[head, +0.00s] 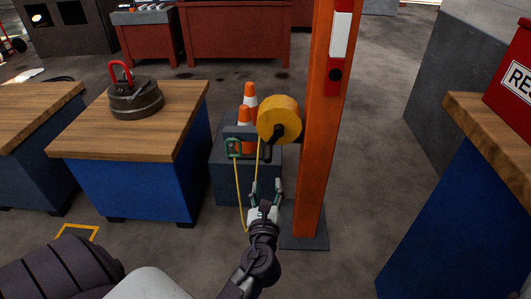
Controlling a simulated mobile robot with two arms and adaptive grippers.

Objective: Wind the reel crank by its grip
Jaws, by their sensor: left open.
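The yellow reel (285,112) is mounted beside the orange post (318,150), in the middle of the head view. Its dark crank (278,132) is on the near face, and what looks like the dark grip (267,152) hangs below it. My left gripper (265,188) is open and empty, just below the grip and apart from it, with its fingers pointing up towards it. A thin yellow line (238,190) hangs in a loop, and part of it passes close to or behind the gripper. My right gripper is not in view.
A wood-topped blue bench (130,180) with a round weight (135,97) is left. Another bench (430,230) is right. Floor between post and right bench is clear.

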